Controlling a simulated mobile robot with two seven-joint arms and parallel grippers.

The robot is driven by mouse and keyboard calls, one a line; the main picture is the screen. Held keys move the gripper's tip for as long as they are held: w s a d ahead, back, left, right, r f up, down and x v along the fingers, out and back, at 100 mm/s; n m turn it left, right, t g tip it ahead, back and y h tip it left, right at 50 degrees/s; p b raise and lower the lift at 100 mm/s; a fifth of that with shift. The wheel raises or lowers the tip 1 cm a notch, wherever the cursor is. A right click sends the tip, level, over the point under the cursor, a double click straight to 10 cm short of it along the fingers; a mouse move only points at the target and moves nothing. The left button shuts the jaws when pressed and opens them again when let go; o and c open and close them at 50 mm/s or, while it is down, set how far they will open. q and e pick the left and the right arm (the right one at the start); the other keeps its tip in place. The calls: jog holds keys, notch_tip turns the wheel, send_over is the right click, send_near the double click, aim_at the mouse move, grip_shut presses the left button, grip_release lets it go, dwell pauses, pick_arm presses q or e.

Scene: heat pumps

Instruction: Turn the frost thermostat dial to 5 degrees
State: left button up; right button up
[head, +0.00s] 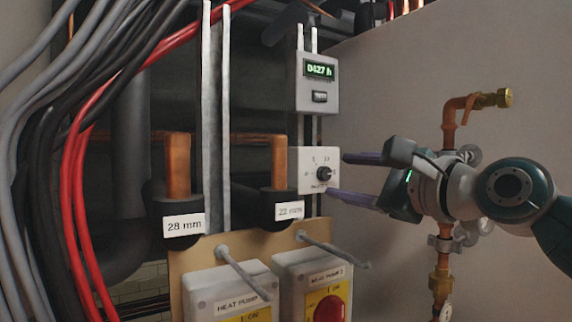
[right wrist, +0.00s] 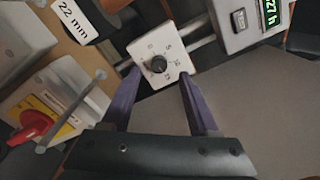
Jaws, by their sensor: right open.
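The frost thermostat is a small white box (head: 307,160) with a round black dial (head: 324,173), right of the 22 mm pipe in the head view. In the right wrist view its white face (right wrist: 176,53) carries small numbers around the black dial (right wrist: 158,64). The marks are too small to read the setting surely. My right gripper (head: 338,176) comes from the right, its two purple fingers open and empty, pointing at the thermostat. In the right wrist view the gripper (right wrist: 160,76) has its fingertips spread either side of the dial, with gaps to it. My left gripper is not in view.
A grey hour counter (head: 317,97) hangs above the thermostat. Below are two heat pump switches, the right one with a red knob (head: 329,309), and a projecting metal rod (head: 338,252). Copper pipework (head: 449,120) runs behind my right wrist. Cables (head: 75,140) hang at left.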

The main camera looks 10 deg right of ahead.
aim_at(327, 174)
jog(key=shift+x, duration=1.65)
jog(key=shift+a, duration=0.1)
jog(key=shift+c, duration=0.2)
grip_shut()
